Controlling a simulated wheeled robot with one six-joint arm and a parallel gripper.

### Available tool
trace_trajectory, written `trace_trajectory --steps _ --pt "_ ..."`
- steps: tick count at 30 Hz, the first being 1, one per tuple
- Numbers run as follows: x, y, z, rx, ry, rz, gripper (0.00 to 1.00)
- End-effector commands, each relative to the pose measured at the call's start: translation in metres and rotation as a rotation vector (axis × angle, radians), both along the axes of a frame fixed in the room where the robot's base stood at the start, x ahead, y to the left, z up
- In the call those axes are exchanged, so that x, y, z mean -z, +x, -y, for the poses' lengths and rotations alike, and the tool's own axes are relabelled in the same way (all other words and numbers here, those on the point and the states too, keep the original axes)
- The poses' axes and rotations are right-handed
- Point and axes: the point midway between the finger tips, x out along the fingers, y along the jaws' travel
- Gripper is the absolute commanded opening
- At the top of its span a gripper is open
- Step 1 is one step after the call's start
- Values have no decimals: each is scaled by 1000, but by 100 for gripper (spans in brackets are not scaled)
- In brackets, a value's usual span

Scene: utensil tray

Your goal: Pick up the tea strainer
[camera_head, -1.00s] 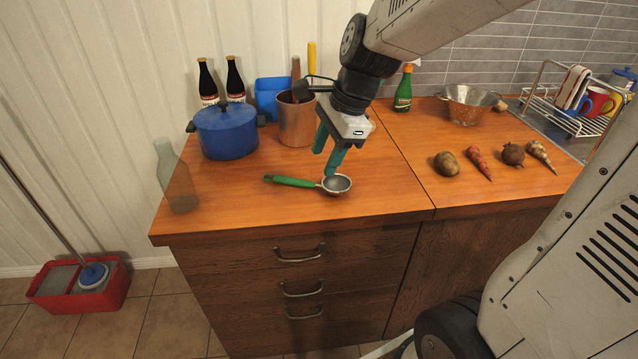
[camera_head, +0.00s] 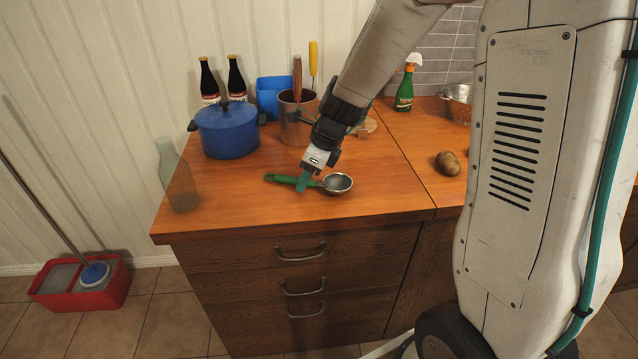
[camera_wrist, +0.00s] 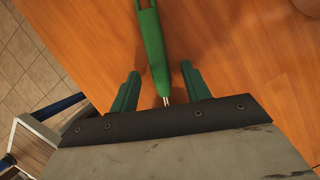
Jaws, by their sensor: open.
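The tea strainer (camera_head: 338,183) lies on the wooden counter near its front edge, its round mesh bowl to the right and its green handle (camera_head: 284,179) pointing left. My gripper (camera_head: 306,182) is down at the strainer, near where the handle meets the bowl, and hides part of that stretch. In the wrist view the green handle (camera_wrist: 151,40) runs down from the top edge and ends in thin metal rods between the two green fingers of my gripper (camera_wrist: 160,90). The fingers are open, with a gap on both sides. The bowl is out of the wrist view.
A blue pot (camera_head: 226,131), a copper-coloured utensil pot (camera_head: 297,120) and a clear bottle (camera_head: 181,186) stand around on the counter (camera_head: 235,205). A potato (camera_head: 448,163) lies to the right. The counter around the strainer is clear.

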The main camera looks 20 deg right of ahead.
Motion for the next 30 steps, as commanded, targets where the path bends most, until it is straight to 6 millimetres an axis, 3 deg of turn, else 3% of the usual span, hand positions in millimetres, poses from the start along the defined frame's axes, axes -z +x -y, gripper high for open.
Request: trace_trajectory --steps 6,12,23,30 --pt "1 0 0 -1 0 0 47" --pt "1 0 0 -1 0 0 0" --pt "-2 0 0 -1 0 2 0" --pt "-24 1 0 -2 0 5 0"
